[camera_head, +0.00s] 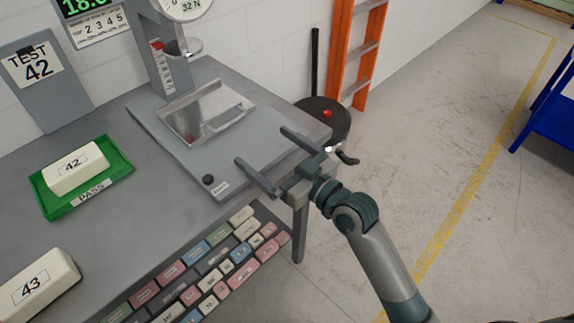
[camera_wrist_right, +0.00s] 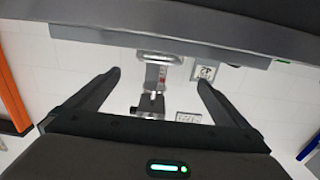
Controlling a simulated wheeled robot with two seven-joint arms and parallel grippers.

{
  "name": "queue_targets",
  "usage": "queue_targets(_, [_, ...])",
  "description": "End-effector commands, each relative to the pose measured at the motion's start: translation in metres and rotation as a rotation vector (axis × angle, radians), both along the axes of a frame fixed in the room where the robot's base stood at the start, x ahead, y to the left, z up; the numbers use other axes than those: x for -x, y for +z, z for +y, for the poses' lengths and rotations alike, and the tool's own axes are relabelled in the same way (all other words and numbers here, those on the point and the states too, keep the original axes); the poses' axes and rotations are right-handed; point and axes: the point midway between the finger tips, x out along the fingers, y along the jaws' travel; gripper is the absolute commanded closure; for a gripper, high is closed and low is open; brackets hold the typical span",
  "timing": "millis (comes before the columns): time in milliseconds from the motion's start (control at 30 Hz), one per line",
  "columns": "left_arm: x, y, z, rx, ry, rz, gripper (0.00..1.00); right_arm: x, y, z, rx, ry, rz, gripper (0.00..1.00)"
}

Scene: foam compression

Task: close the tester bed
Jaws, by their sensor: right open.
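The tester bed (camera_head: 208,113) is a shiny metal plate with a raised bar handle (camera_head: 222,127) along its near right edge. It sits on the grey base of the tester (camera_head: 190,160), in front of the column. My right gripper (camera_head: 262,145) is open and empty at the right edge of the tester base, apart from the handle, its fingers pointing toward the bed. In the right wrist view, the bed's handle (camera_wrist_right: 165,56) shows between and beyond the open fingers (camera_wrist_right: 158,76). My left gripper is not in view.
A round press plate (camera_head: 182,48) hangs above the bed's far side. A green tray (camera_head: 112,165) holds foam block 42 (camera_head: 75,168); block 43 (camera_head: 38,288) lies nearer. Colored sample blocks (camera_head: 210,272) line the table's front.

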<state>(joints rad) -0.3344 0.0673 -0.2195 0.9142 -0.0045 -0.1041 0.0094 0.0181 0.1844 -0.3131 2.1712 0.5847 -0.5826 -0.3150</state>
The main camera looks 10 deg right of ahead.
Motion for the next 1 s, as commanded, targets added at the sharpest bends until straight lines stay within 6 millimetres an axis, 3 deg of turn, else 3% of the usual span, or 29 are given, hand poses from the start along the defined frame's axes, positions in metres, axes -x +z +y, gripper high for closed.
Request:
queue_targets(100, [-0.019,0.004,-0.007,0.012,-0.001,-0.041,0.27,0.019,-0.003,-0.014,0.003,0.000,0.000,0.00])
queue_targets(300, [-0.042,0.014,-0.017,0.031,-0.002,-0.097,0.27,0.038,-0.001,-0.028,0.001,0.000,0.000,0.00])
queue_targets(733, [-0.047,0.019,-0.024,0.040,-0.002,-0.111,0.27,0.045,0.000,-0.033,0.001,0.000,0.001,0.00])
queue_targets(767, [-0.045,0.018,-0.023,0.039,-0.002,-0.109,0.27,0.045,0.000,-0.033,0.001,0.000,0.001,0.02])
queue_targets(867, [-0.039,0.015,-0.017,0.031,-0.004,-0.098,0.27,0.046,-0.003,-0.033,0.003,-0.002,0.008,0.26])
queue_targets(1000, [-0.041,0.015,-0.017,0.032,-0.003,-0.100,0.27,0.052,-0.026,-0.036,0.036,-0.017,0.069,0.60])
